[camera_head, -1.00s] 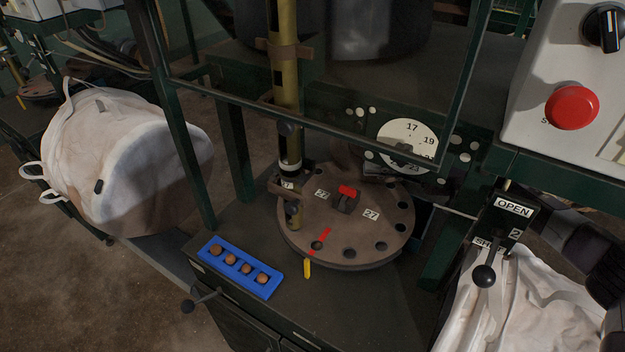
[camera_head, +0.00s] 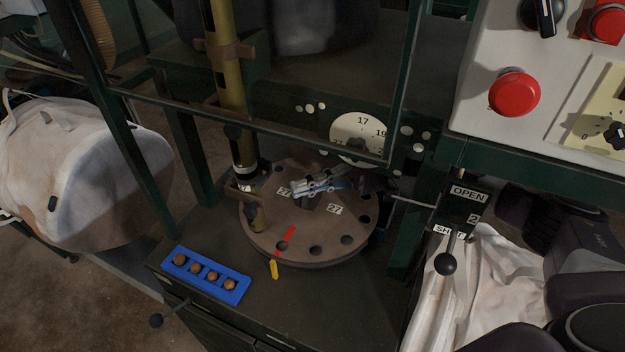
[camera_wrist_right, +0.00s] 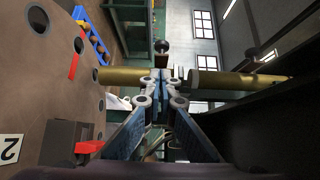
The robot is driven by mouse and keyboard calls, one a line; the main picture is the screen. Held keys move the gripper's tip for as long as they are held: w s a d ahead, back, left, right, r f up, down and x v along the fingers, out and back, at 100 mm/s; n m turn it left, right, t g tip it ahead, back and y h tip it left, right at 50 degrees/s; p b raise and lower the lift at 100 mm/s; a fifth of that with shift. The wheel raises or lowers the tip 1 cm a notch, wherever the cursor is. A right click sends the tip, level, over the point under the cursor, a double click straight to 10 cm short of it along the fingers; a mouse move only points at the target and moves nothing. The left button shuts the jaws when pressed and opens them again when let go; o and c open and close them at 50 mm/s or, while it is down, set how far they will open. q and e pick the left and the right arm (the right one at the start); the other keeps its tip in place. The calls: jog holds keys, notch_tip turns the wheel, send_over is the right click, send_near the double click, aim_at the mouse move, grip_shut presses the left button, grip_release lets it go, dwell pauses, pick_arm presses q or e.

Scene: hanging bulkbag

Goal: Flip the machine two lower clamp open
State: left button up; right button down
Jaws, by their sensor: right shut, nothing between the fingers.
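A lever with a black ball knob (camera_head: 446,264) stands beside a dark plate marked OPEN (camera_head: 468,194), SHUT and 2, right of the machine in the head view. The knob hangs below the SHUT label, with OPEN at the top. I cannot tell whether this lever is the lower clamp. My right gripper (camera_head: 322,186) is over the round disc, left of and apart from this lever. In the right wrist view its fingers (camera_wrist_right: 160,88) are shut and empty, in front of a brass-coloured post (camera_wrist_right: 225,80). My left gripper is out of view.
The round brown disc (camera_head: 315,250) has holes and number labels. A blue tray (camera_head: 206,274) with several brown balls lies at its left. A control box (camera_head: 560,70) with a red button is at upper right. White bags hang on both sides.

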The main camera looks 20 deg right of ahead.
aim_at(260, 202)
jog(key=a, duration=0.5)
jog(key=shift+p, duration=0.4)
jog(key=shift+a, duration=0.35)
jog(key=shift+s+a+r+p, duration=0.1)
jog(key=shift+s+r+p, duration=0.1)
jog(key=shift+p, duration=0.75)
jog(key=shift+s+a, duration=0.15)
jog(key=shift+s, duration=0.05)
jog(key=shift+d+f, duration=0.2)
jog(key=shift+f, duration=0.05)
jog(key=d, duration=0.7)
jog(key=shift+s, duration=0.15)
